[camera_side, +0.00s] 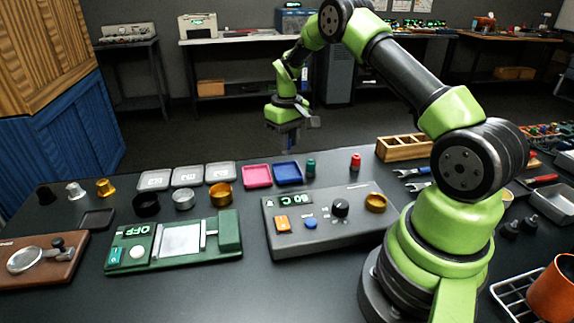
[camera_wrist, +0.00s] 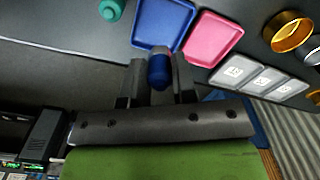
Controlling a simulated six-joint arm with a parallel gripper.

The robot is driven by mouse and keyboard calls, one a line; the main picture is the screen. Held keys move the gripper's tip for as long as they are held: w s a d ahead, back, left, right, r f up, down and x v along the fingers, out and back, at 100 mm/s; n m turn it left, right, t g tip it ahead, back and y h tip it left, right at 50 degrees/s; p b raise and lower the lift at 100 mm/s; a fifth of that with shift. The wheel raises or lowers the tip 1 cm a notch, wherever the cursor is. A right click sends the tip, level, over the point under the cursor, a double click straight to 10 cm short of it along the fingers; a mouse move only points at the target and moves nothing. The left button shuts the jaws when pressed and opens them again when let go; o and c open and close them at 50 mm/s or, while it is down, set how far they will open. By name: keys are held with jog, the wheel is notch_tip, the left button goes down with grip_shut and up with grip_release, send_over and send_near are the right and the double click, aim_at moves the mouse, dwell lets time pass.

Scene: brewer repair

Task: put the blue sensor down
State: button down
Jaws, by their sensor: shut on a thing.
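My gripper (camera_side: 290,148) hangs above the back edge of the table, pointing down. In the wrist view its two fingers (camera_wrist: 158,85) are shut on the blue sensor (camera_wrist: 158,70), a small rounded cylinder. I cannot make out the sensor in the side view. A blue tray (camera_side: 287,173) lies on the table, in front of and below my gripper in the side view. In the wrist view this tray (camera_wrist: 166,16) shows just beyond the sensor, and its visible floor looks empty.
A pink tray (camera_side: 257,175) lies left of the blue one. A teal cylinder (camera_side: 311,168) and a red cylinder (camera_side: 355,162) stand to its right. The grey control box (camera_side: 325,218) is in front. Several grey trays (camera_side: 188,177) lie further left.

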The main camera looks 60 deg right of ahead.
aim_at(287, 174)
jog(key=shift+f, duration=3.05)
jog(key=shift+f, duration=0.15)
jog(key=c, duration=0.9)
grip_release()
